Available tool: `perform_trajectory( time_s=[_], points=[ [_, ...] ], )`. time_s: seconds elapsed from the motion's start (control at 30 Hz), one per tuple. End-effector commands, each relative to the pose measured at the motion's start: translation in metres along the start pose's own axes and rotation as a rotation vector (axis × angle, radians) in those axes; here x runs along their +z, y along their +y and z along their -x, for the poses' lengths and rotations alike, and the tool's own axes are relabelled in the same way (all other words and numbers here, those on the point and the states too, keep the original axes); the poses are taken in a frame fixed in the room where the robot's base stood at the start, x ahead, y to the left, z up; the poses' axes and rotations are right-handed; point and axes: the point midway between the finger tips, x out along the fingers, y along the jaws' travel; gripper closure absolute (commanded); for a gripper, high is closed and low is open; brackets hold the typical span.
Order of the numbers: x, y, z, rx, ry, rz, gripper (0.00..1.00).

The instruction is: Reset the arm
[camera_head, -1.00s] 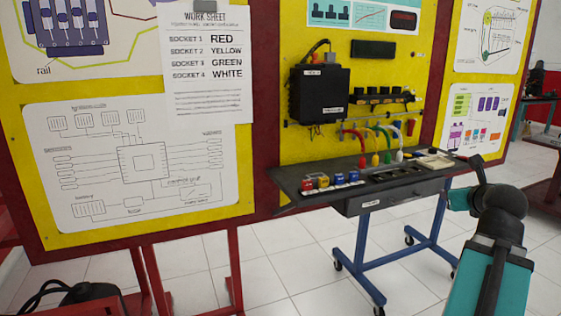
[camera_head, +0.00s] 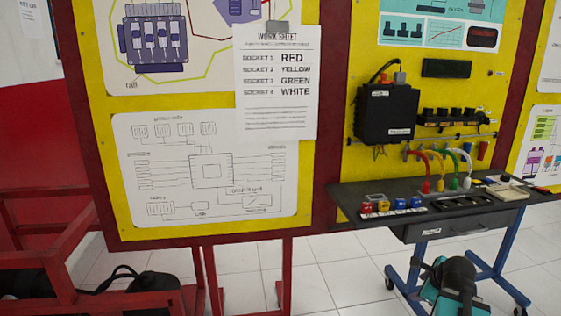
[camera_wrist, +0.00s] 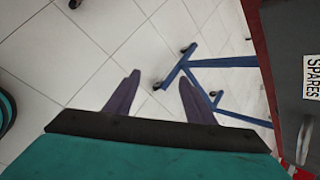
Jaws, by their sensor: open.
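My gripper (camera_wrist: 160,95) shows in the wrist view with its two dark purple fingers spread apart. Nothing is between them; white floor tiles and a blue table leg show beyond. In the head view my arm (camera_head: 455,280) is at the lower right, in front of the blue legs of the dark work table (camera_head: 440,235). The gripper's fingers cannot be made out in the head view.
A yellow board with a work sheet (camera_head: 277,80) stands on a red frame (camera_head: 210,275) at the left. White tiled floor (camera_head: 325,270) is clear between.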

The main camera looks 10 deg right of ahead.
Motion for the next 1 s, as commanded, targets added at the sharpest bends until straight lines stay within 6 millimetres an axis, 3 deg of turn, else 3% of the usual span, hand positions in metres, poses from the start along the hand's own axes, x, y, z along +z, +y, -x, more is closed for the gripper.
perform_trajectory(
  time_s=[0.2,0.5,1.0],
  points=[
    [0.024,0.063,-0.037,0.141,0.001,0.238,0.51],
    [0.046,0.154,-0.073,0.326,-0.025,0.574,0.51],
    [0.057,0.315,-0.095,0.633,-0.147,1.142,0.51]
  ],
)
